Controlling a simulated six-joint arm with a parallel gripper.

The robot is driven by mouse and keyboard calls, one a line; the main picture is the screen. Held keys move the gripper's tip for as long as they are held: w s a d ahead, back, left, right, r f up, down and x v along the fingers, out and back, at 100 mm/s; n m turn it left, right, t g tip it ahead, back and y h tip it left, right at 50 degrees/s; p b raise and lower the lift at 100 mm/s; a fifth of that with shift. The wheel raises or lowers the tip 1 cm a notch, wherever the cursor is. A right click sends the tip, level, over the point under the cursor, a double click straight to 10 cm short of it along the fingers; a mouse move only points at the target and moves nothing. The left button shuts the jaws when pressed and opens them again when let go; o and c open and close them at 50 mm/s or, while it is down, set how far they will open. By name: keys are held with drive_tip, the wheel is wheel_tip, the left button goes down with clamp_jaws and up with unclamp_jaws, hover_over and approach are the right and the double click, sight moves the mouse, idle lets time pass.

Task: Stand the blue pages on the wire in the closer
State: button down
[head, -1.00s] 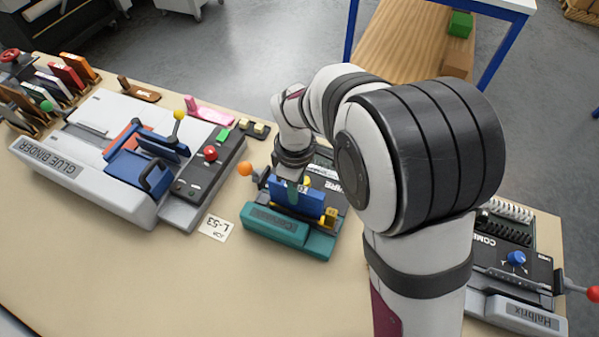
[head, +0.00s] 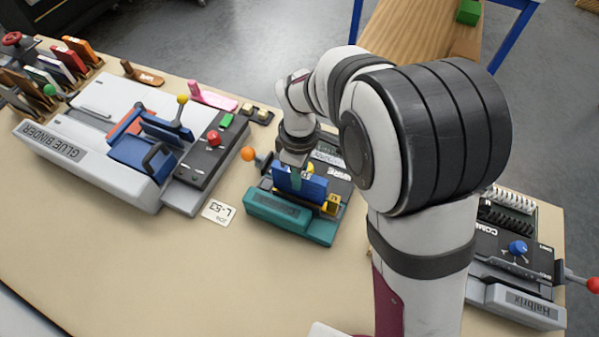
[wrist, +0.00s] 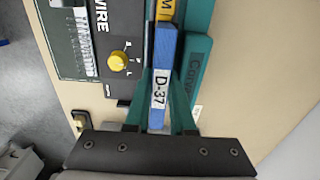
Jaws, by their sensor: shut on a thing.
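The blue pages (head: 287,181), a thick block labelled D-37 in the wrist view (wrist: 162,60), stand upright at the wire closer. The closer has a teal front body (head: 290,220) and a black panel marked WIRE with a yellow knob (wrist: 118,61). My gripper (wrist: 161,103) is shut on the pages, one teal finger on each side. In the head view my gripper (head: 296,173) reaches down over the closer from behind. The pages sit just behind the teal front body. I cannot tell whether their lower edge rests on the closer, as it is hidden.
A glue binder (head: 80,150) with blue clamp and levers stands left. A comb machine (head: 515,265) stands right, partly behind my arm. A card marked L-53 (head: 218,211) lies between binder and closer. The front tabletop (head: 150,260) is clear.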

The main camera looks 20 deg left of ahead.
drive_tip(key=shift+f, duration=0.65)
drive_tip(key=c, duration=1)
unclamp_jaws()
drive_tip(key=shift+c, duration=0.2)
drive_tip(key=shift+r, duration=5.55)
drive_tip(key=shift+d, duration=0.1)
